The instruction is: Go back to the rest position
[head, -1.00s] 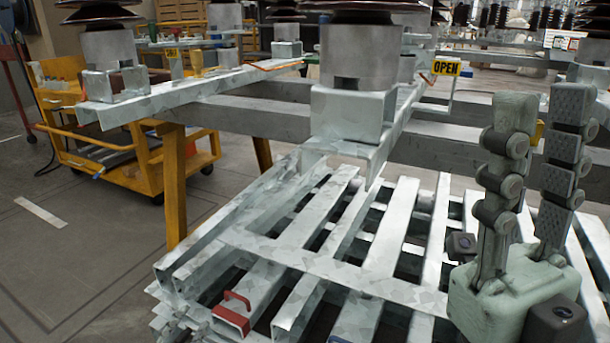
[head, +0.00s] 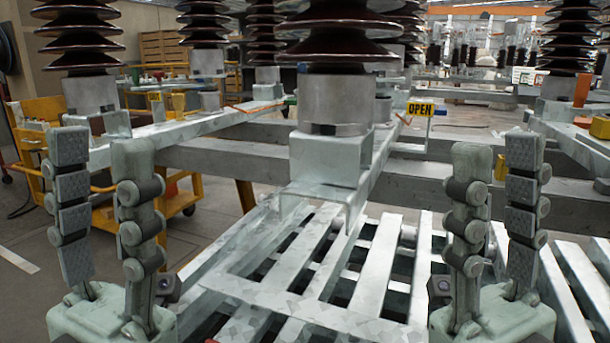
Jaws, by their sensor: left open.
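My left gripper (head: 102,150) stands upright at the left of the head view, fingers pointing up and apart, with nothing between them. My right gripper (head: 497,160) stands upright at the right, fingers also up and apart, and empty. Both are in front of the isolator frames and hide parts of them. A steel frame beam (head: 330,190) carrying a grey insulator base (head: 338,105) and a dark ribbed insulator (head: 338,45) lies between the two grippers. An OPEN sign (head: 420,109) in yellow and black hangs behind it. No contact between the grippers and the frames is visible.
A slatted stack of steel beams (head: 300,285) lies low between the grippers. A yellow cart (head: 25,125) stands behind my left gripper. More insulator frames fill the back and right. Some grey floor (head: 25,300) is clear at the lower left.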

